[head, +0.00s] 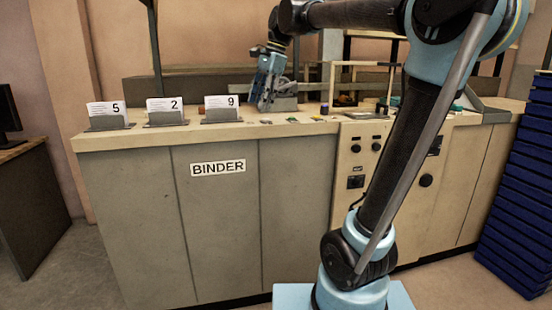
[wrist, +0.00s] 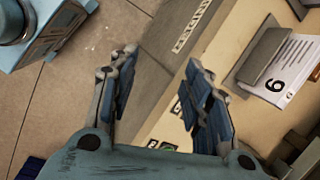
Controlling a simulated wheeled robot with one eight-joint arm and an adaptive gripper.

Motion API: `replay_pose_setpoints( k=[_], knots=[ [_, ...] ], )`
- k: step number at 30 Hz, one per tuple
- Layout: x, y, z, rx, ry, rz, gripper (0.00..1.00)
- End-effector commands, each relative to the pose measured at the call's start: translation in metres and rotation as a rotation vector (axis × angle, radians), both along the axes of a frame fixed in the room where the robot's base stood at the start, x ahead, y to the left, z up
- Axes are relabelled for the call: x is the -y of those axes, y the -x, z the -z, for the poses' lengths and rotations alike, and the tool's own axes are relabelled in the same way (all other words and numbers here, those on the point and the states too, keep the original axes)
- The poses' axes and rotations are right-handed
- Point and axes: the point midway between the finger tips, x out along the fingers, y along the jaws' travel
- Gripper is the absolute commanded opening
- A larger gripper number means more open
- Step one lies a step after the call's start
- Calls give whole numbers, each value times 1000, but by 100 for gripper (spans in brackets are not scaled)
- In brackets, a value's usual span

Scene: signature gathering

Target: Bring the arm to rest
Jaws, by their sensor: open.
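My arm rises from its base at the right of the head view and reaches over to the left. My gripper (head: 266,95) hangs above the binder counter (head: 290,129), a little right of the card numbered 9. In the wrist view my gripper (wrist: 160,90) has its two blue-padded fingers spread wide with nothing between them. Past the fingers the counter's front edge and the floor show. The card numbered 9 (wrist: 288,70) stands in its holder to the right of the fingers, apart from them.
Cards numbered 5 (head: 106,108) and 2 (head: 164,104) stand in holders at the counter's left. A control panel (head: 358,170) is on the front. Blue stacked crates (head: 520,190) stand at the right, and a dark desk (head: 30,205) at the left. Floor in front is clear.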

Motion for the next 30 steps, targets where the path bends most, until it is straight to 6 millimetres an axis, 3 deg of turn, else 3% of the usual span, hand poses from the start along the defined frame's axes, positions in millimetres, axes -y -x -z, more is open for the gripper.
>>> replay_pose_setpoints(
  k=[1, 6, 15, 24, 30],
  knots=[
    [19, 9, 16, 26, 13, -35, 45],
    [71, 36, 66, 113, 67, -185, 45],
    [150, 96, 167, 229, 181, -461, 45],
    [209, 164, 279, 295, 307, -747, 45],
    [232, 198, 334, 306, 367, -892, 45]
  ],
)
